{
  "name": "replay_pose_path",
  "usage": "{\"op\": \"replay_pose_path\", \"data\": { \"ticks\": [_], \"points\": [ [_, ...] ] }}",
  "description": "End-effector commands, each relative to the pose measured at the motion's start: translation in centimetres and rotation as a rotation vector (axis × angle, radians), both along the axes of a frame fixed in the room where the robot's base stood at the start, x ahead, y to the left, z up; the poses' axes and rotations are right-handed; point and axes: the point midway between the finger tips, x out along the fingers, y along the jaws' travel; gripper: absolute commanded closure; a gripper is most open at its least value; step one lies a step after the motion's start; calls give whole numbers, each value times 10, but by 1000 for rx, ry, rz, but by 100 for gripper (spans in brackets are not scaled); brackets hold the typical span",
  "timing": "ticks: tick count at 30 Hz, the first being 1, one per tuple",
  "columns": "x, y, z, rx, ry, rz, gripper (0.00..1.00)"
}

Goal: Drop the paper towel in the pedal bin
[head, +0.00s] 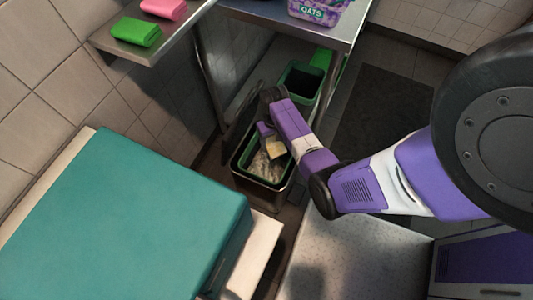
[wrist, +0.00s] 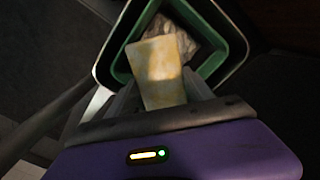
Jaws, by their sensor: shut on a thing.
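The paper towel (wrist: 157,72) is a pale cream, yellow-stained sheet. In the wrist view my gripper (wrist: 158,100) is shut on its near end, and the towel points out over the opening of the bin. The pedal bin (wrist: 103,75) is dark outside with a green inner rim, and crumpled greyish material lies inside. In the head view the bin (head: 236,170) stands on the floor below the metal table. My gripper (head: 268,136) is above its opening, with the towel (head: 275,147) showing beside it. The fingertips are small and partly hidden there.
A second green-lined bin (head: 301,82) stands behind, under the metal table (head: 285,17). A teal-topped block (head: 120,215) is at the left and a pale speckled surface (head: 350,260) at the front. Green and pink sponges (head: 136,32) lie on a wall shelf.

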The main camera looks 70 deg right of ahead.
Motion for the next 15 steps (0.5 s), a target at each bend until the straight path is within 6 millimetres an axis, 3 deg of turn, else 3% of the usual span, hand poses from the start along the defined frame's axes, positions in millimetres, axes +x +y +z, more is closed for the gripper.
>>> {"op": "replay_pose_path", "data": {
  "ticks": [7,15],
  "points": [
    [0,0,-34,0,0,0,77],
    [0,0,-46,0,0,1,77]
  ]
}}
